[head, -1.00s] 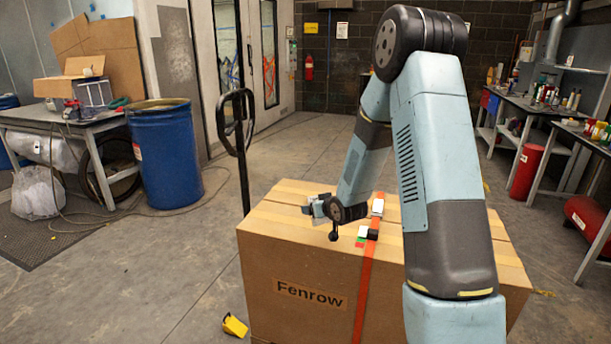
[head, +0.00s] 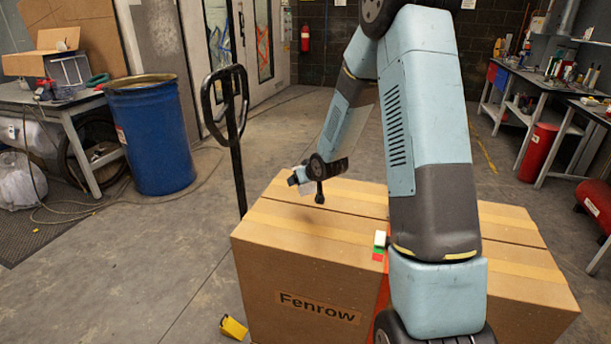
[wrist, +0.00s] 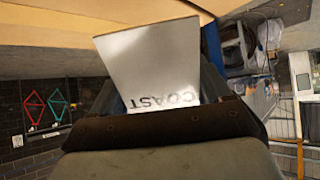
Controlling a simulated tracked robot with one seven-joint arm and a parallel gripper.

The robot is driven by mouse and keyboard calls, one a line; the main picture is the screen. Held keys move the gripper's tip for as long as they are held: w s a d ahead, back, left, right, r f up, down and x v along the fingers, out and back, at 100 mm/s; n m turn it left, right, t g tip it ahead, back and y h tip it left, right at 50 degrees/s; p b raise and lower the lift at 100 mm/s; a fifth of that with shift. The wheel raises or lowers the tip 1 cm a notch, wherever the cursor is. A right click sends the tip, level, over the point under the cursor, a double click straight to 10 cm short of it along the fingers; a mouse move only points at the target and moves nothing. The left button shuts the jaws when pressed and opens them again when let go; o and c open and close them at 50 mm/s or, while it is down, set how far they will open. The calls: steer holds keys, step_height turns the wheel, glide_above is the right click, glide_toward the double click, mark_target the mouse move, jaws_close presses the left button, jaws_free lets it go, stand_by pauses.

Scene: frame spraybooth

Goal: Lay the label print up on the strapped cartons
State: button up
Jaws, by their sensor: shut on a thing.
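The label print (wrist: 152,62) is a thin pale grey sheet with dark "COAST" lettering that appears upside down in the wrist view. My gripper (wrist: 160,92) is shut on it, and the sheet sticks out beyond the fingers. The strapped cartons (head: 285,285), brown and marked "Fenrow", stand in front of me in the head view. In that view my arm's end is above their far left part. An orange strap (head: 383,292) runs down the front, partly hidden by my arm. Cardboard also shows along the top of the wrist view.
A black pallet-truck handle (head: 235,140) stands upright behind the cartons' left end. A blue drum (head: 150,135) and a cluttered table are at the left. A yellow object (head: 233,327) lies on the floor at the front. Benches and a red cylinder (head: 538,152) are at the right.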

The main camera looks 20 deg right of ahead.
steer(key=shift+d+f, duration=0.3)
steer(key=shift+f, duration=1)
steer(key=shift+d+f, duration=0.3)
steer(key=shift+f, duration=0.95)
steer(key=shift+d+f, duration=0.3)
steer(key=shift+f, duration=1)
steer(key=o, duration=0.9)
steer(key=shift+o, duration=0.2)
steer(key=v, duration=1.3)
steer(key=shift+s+r, duration=0.25)
